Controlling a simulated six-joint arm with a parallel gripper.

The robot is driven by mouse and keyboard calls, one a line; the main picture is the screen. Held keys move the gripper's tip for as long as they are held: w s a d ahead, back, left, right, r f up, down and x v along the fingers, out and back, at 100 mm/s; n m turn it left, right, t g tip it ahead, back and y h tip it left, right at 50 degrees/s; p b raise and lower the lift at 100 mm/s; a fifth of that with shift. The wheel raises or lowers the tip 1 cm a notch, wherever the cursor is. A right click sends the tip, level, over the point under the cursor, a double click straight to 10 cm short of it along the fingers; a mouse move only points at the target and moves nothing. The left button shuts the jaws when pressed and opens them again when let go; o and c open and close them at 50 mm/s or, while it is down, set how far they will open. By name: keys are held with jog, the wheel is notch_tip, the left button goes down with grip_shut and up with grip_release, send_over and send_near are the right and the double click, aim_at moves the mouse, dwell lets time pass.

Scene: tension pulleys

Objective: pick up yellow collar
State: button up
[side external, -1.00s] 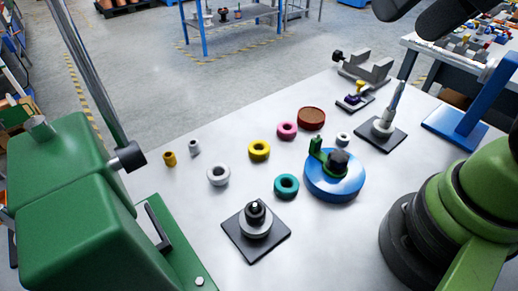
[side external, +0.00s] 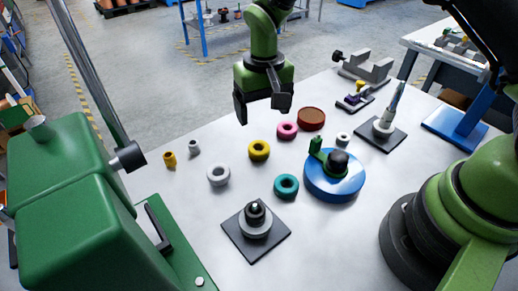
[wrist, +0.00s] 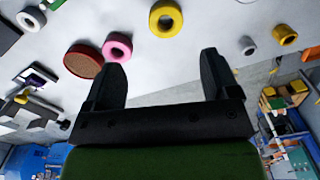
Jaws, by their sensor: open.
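The yellow collar (side external: 259,157), a thick ring, lies flat near the middle of the table. It also shows at the top of the wrist view (wrist: 168,34). A smaller yellow-orange cylinder (side external: 169,161) stands at the table's left; it is at the right of the wrist view (wrist: 285,36). My gripper (side external: 261,110) is open and empty, fingers pointing down, above the table's far edge and behind the yellow collar in the side view. In the wrist view my fingers (wrist: 162,65) are spread, with the collar beyond their tips, apart from them.
A pink ring (side external: 287,136) and a brown-red disc (side external: 311,119) lie right of the yellow collar. A white ring (side external: 219,182) and a teal ring (side external: 286,194) lie nearer. A blue round base (side external: 337,186) and a black plate with a post (side external: 256,244) stand in front.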

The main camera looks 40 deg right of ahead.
send_over(259, 145)
jog(key=s, duration=0.1)
notch_tip(259, 145, down, 4)
jog(key=shift+s+f, duration=0.1)
jog(key=shift+f, duration=0.1)
jog(key=f, duration=0.5)
jog(key=shift+a+f, duration=0.1)
jog(key=shift+a, duration=0.25)
jog(key=shift+c, duration=0.2)
jog(key=c, duration=1)
